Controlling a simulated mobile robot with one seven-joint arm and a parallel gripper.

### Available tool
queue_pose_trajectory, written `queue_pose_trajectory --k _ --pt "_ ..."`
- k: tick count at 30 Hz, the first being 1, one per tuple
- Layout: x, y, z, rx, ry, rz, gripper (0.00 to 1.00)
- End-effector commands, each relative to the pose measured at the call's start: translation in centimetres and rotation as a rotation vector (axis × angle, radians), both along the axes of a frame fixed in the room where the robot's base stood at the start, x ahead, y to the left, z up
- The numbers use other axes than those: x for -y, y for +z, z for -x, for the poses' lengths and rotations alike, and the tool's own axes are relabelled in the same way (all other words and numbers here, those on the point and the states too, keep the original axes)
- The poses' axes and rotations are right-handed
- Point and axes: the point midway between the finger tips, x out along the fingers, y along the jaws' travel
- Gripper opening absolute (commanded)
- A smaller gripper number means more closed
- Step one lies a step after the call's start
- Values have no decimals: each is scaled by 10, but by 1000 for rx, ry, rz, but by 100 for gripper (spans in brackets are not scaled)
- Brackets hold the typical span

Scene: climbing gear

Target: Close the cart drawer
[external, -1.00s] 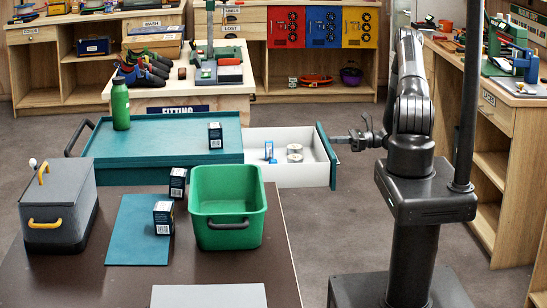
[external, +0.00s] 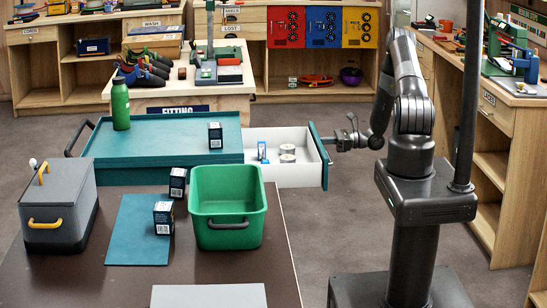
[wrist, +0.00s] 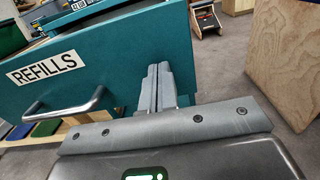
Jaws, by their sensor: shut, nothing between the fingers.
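The teal cart (external: 170,140) stands behind the brown table, with its drawer (external: 290,165) pulled out to the right. The drawer has white walls and a teal front (external: 319,158), and holds two pale rolls and a small blue item. In the wrist view, the drawer front (wrist: 100,65) carries a "REFILLS" label (wrist: 45,68) and a metal bar handle (wrist: 68,112). My gripper (external: 334,141) is shut and empty. Its fingertips (wrist: 158,75) are at the drawer front, beside the handle and not around it; they appear to touch the front.
A green bottle (external: 120,105) and a small dark box (external: 215,136) stand on the cart top. The brown table (external: 275,260) in front holds a green bin (external: 228,245), a grey lidded box (external: 60,205) and small boxes.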

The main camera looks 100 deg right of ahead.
Motion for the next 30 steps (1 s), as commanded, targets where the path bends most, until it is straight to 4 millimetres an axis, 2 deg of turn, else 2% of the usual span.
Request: queue_pose_trajectory --k 21,30 --pt "-1 0 -190 2 5 0 0" --pt "-1 -1 -244 0 4 -1 0"
